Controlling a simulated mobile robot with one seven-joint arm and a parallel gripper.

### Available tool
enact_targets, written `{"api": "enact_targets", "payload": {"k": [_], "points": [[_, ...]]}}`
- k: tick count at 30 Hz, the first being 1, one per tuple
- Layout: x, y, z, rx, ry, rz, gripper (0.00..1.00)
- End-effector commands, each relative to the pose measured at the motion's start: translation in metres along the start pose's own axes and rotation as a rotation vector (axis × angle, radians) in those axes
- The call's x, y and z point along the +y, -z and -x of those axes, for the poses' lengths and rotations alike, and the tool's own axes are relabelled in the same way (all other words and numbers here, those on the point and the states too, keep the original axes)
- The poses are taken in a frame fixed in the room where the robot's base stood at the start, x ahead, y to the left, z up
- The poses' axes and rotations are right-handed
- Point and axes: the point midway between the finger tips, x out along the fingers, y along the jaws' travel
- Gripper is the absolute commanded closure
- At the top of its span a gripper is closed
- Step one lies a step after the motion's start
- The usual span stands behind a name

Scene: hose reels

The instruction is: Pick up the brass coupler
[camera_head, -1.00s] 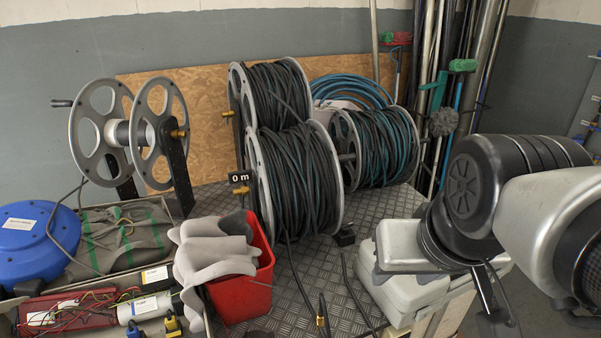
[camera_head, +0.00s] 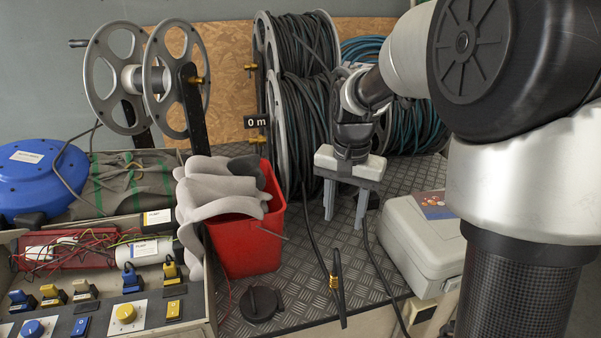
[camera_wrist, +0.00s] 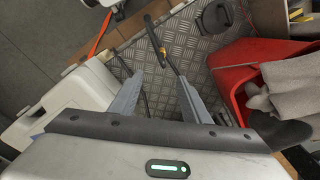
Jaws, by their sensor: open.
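The brass coupler (camera_head: 333,281) sits on a dark hose end near the front edge of the checker-plate bench. In the wrist view the brass coupler (camera_wrist: 162,51) shows beyond the fingertips, roughly in line with the gap between them. My gripper (camera_head: 345,208) is open and empty, with its two grey fingers pointing down above the bench, behind the coupler in the head view. In the wrist view my gripper (camera_wrist: 160,77) has clear space between its fingers.
A red bucket (camera_head: 251,246) holding grey cloth stands left of my gripper. A pale case (camera_head: 425,240) stands to the right. A black round knob-like part (camera_head: 261,304) lies left of the coupler. Wound hose reels (camera_head: 297,150) stand behind.

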Motion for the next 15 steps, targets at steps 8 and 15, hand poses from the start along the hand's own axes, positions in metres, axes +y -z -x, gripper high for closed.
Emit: {"api": "enact_targets", "payload": {"k": [8,15], "points": [[-0.011,0.017,-0.065,-0.058,-0.024,-0.075,0.57],[-0.009,0.013,-0.110,-0.062,-0.026,-0.077,0.57]]}}
